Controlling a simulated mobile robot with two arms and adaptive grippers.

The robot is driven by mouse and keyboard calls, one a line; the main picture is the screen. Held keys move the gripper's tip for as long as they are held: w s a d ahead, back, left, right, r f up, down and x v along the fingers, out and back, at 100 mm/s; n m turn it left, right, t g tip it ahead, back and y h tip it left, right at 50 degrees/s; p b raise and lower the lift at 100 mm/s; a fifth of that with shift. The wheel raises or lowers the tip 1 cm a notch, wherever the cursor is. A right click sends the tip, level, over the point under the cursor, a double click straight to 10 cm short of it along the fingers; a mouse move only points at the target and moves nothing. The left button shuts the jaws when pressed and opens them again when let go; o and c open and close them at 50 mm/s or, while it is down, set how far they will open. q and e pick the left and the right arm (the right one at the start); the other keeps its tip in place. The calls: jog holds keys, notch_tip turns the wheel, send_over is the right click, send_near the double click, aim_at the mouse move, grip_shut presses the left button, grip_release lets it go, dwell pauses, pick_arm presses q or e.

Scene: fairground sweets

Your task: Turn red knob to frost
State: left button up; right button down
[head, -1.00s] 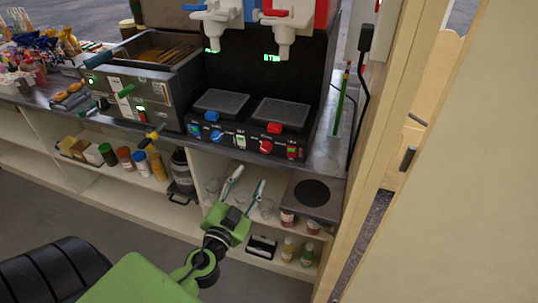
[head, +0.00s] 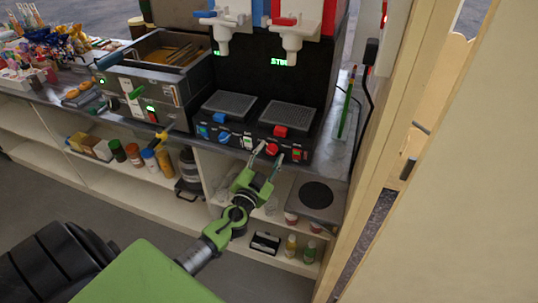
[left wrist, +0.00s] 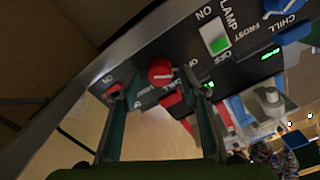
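The red knob (head: 271,149) is on the dark front panel of the two-spout machine (head: 245,142), left of a red switch (head: 297,154). In the left wrist view the red knob (left wrist: 160,70) lies ahead, between the fingertips, with clear gaps on both sides. My left gripper (head: 269,154) is open in front of the panel, with its fingers on either side of the knob. The word FROST is readable on the panel in the left wrist view; the labels close to the red knob are too small or partly hidden. My right gripper is not in view.
A blue knob (head: 224,137) and a lit green LAMP switch (left wrist: 214,36) are on the same panel. Below is a shelf with jars and bottles (head: 291,245) and a grey plate with a black disc (head: 316,195). A wooden door frame (head: 385,150) stands on the right.

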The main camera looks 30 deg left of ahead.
pick_arm(q)
jog(key=c, duration=1.1)
